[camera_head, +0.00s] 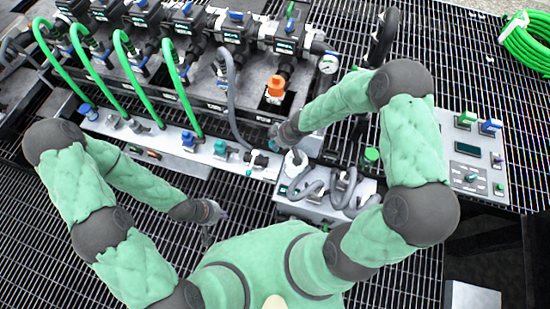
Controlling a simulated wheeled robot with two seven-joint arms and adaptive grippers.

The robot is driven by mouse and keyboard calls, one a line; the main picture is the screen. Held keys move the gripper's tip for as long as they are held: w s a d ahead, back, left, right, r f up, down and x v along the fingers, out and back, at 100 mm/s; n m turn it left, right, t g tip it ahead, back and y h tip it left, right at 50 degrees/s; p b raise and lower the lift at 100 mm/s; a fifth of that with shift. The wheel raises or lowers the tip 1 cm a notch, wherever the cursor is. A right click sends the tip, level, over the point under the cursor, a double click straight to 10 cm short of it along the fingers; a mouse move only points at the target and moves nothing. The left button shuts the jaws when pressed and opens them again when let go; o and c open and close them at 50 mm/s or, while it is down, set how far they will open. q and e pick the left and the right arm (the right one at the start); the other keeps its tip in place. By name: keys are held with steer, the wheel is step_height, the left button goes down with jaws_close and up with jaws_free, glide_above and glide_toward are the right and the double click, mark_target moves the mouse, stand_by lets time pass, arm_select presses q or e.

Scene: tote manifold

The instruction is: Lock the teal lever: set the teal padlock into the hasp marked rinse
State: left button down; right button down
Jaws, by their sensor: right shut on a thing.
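A teal fitting (220,147) stands on the rail to the left, apart from the right gripper. I cannot tell whether it is the teal lever. I cannot make out the padlock, the hasp or any rinse label for certain. My left gripper (209,224) hangs over the grating in front of the rail, away from the parts; its fingers are too small to read.
A grey tray (310,207) with grey hose loops stands right of the rail. Behind are the valve manifold, green hoses (136,80), an orange fitting (275,88) and a gauge (328,63). A control panel (466,165) is at right. The grating at front left is clear.

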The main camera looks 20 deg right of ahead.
steer(key=shift+s+a+f+n+g+y+b, duration=0.35)
steer(key=shift+f+n+b, duration=0.55)
steer(key=shift+f+b, duration=1.8)
steer(key=shift+s+a+f+n+g+y+b, duration=0.15)
steer(key=shift+a+f+n+b, duration=0.55)
steer(key=shift+f, duration=3.6)
steer(key=shift+s+a+f+n+g+y+b, duration=0.1)
steer(key=shift+s+f+n+g+y+b, duration=0.2)
steer(key=shift+f+n+b, duration=1.7)
step_height(320, 180, down, 3)
steer(key=shift+r+m, duration=0.1)
steer(key=shift+m, duration=0.8)
steer(key=c, duration=0.9)
jaws_free()
steer(key=v, duration=0.7)
steer(key=shift+s+r, duration=0.2)
steer(key=shift+r, duration=0.05)
